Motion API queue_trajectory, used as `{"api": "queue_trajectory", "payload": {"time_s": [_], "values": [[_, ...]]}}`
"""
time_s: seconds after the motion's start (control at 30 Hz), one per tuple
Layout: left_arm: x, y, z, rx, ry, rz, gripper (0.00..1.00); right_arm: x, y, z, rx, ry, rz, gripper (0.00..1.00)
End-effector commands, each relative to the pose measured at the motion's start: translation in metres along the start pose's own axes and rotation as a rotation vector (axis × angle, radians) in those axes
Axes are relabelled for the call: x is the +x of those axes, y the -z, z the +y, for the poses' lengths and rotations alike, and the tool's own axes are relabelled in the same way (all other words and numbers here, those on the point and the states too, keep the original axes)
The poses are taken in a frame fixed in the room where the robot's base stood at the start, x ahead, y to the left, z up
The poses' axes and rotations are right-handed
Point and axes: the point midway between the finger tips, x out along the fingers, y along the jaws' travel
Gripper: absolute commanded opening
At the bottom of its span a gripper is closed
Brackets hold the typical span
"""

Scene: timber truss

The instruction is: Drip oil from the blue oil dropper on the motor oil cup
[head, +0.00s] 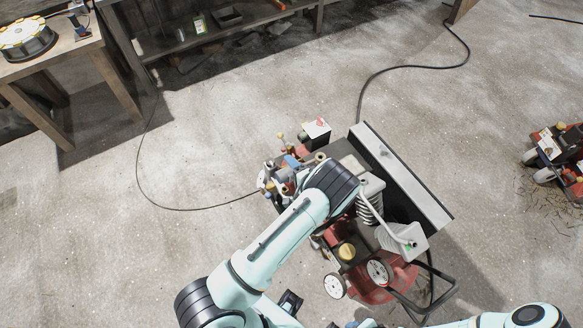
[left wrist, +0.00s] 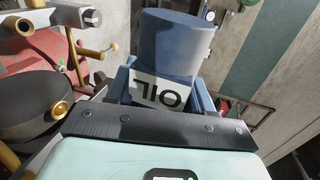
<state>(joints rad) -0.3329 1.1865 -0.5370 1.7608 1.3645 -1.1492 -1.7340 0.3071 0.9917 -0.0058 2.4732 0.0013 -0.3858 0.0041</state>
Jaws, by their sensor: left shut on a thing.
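The blue oil dropper (left wrist: 178,45) fills the middle of the left wrist view, with a white label reading OIL upside down. My left gripper (left wrist: 162,92) is shut on it, with a blue finger on each side. In the head view a small blue patch, likely the dropper (head: 291,161), shows just beyond my left wrist, above the machine's left end. I cannot make out the motor oil cup for certain; a brass fitting (left wrist: 61,108) sits on a dark round housing left of the dropper. My right gripper is not in view; part of my right arm shows at the bottom right.
The red machine (head: 375,285) has wheels, a ribbed grey cylinder and a long metal-edged panel (head: 400,175). A black cable (head: 375,75) runs over the floor behind it. Wooden tables stand at the upper left. A second red machine (head: 560,150) is at the right edge.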

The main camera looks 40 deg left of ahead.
Motion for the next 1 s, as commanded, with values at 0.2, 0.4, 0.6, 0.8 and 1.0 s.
{"api": "queue_trajectory", "payload": {"time_s": [0.2,0.4,0.6,0.8,1.0], "values": [[-0.001,0.000,-0.004,-0.001,0.001,0.000,0.09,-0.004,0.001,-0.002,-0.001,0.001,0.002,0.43],[-0.001,0.000,-0.004,-0.008,0.001,0.002,0.09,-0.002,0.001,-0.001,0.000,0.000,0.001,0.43],[-0.001,-0.001,-0.002,-0.122,0.000,0.033,0.09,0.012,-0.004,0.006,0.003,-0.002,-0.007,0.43],[-0.001,0.000,-0.002,-0.264,0.000,0.072,0.09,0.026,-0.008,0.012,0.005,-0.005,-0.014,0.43],[-0.001,0.001,-0.004,-0.390,0.000,0.105,0.09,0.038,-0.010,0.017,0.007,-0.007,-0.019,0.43]]}}
